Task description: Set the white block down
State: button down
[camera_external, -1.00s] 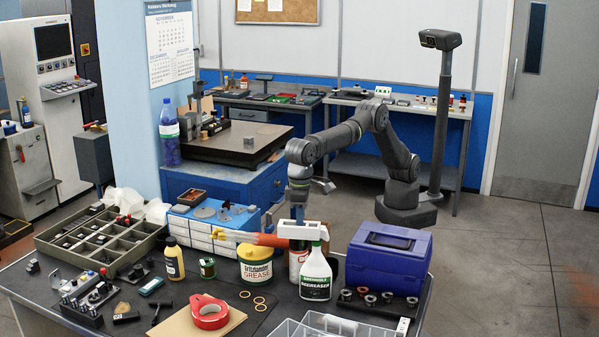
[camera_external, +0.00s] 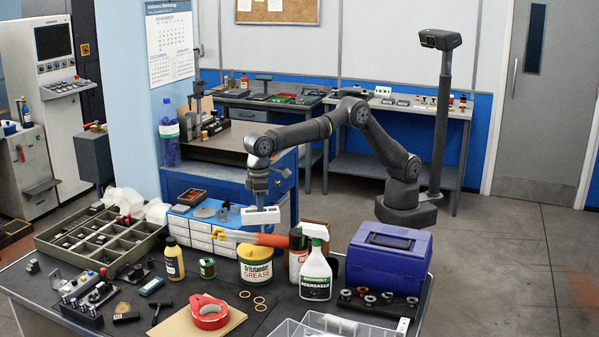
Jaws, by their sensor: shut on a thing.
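The white block (camera_external: 262,216) is a long, low piece held level beneath my gripper (camera_external: 259,204). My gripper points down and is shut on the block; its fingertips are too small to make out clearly. The block appears above and behind the orange-handled tool (camera_external: 272,240) and the yellow grease tub (camera_external: 255,267), near the right end of the white-and-blue drawer unit (camera_external: 201,236). It looks held in the air, though I cannot tell how far it is from the surfaces below.
A spray bottle (camera_external: 316,270) and a blue toolbox (camera_external: 388,255) stand to the right. A compartment tray (camera_external: 100,243) is at the left. Small items lie on the drawer unit's top. The near bench is crowded; red tape (camera_external: 208,312) lies in front.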

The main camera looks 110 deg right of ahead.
jog(key=s+d+f+n, duration=0.1)
jog(key=d+f, duration=0.2)
jog(key=d, duration=0.6)
jog(key=s+d+f+n, duration=0.1)
jog(key=d+f, duration=0.2)
jog(key=d, duration=0.6)
jog(key=shift+s+n, duration=0.15)
jog(key=shift+n, duration=0.15)
